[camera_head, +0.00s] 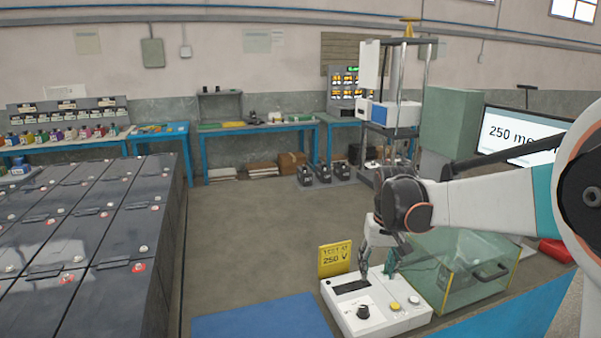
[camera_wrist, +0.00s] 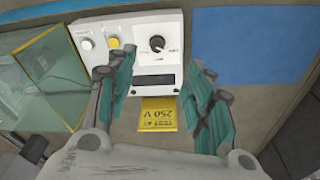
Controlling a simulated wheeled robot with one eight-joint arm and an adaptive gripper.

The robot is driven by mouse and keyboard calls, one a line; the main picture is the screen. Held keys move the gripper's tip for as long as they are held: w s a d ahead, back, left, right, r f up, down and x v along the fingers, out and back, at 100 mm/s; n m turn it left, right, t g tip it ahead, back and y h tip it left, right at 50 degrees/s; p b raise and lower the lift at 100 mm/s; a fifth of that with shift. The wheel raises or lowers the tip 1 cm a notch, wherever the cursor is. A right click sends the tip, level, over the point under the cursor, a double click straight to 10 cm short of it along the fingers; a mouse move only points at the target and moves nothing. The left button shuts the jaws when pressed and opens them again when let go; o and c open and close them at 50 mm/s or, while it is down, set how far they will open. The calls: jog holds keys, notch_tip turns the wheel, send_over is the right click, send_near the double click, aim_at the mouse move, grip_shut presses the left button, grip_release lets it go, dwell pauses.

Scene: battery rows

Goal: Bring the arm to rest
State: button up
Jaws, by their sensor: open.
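My arm reaches in from the right in the head view. My gripper (camera_head: 378,268) points down over the white tester box (camera_head: 378,309), close above its back part. In the wrist view my gripper (camera_wrist: 163,88) has its teal-padded fingers wide apart with nothing between them. The white box (camera_wrist: 140,25), with a black knob and a yellow button, shows beyond and between the fingers. A yellow sign reading "TEST AT 250 V" (camera_head: 335,259) stands just behind the box, and it also shows between the fingers in the wrist view (camera_wrist: 158,115).
A clear glass-walled case (camera_head: 470,288) stands right beside the box. A screen (camera_head: 519,135) stands behind my arm. Blue mats (camera_head: 262,318) lie near the box. Rows of black batteries (camera_head: 90,235) fill the left. Open floor (camera_head: 258,225) lies between them and the box.

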jog(key=s+r+t, duration=0.1)
jog(key=s+r, duration=0.2)
jog(key=s, duration=0.5)
jog(key=s+r+t, duration=0.2)
jog(key=s+r, duration=0.2)
jog(key=s, duration=0.3)
jog(key=s+f+t, duration=0.2)
jog(key=s+f, duration=0.1)
jog(key=s, duration=0.9)
jog(key=shift+s+t, duration=0.25)
jog(key=shift+t, duration=0.05)
